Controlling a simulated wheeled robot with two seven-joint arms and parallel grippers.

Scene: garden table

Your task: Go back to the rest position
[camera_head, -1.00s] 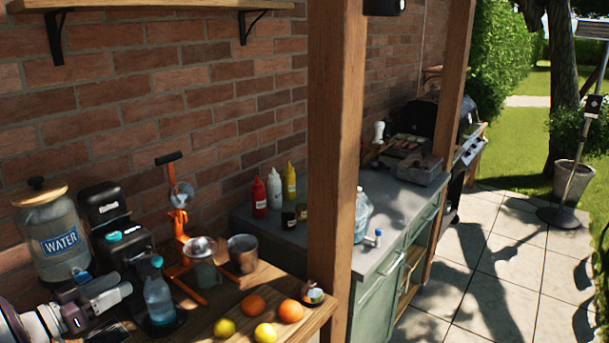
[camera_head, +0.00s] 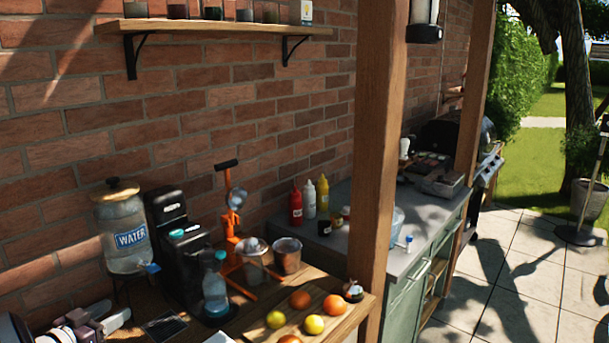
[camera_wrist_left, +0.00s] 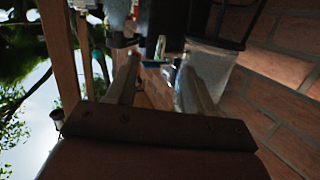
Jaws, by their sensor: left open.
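My left gripper (camera_head: 102,322) shows at the lower left of the head view, in front of the wooden table (camera_head: 258,322). It is open, with nothing visible between its fingers. It is apart from the clear bottle (camera_head: 215,292) with a teal cap, which stands upright at the black machine (camera_head: 178,245). The left wrist view is dark and tilted; the two fingers (camera_wrist_left: 155,85) show spread there, with the glass water jar beyond them. My right gripper is not in view.
The water jar (camera_head: 122,235), an orange citrus press (camera_head: 232,225) and metal cups (camera_head: 287,256) stand at the back of the table. Oranges and lemons lie on a board (camera_head: 278,333). A wooden post (camera_head: 378,150) stands at the table's right end. A brick wall (camera_head: 180,110) closes the back.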

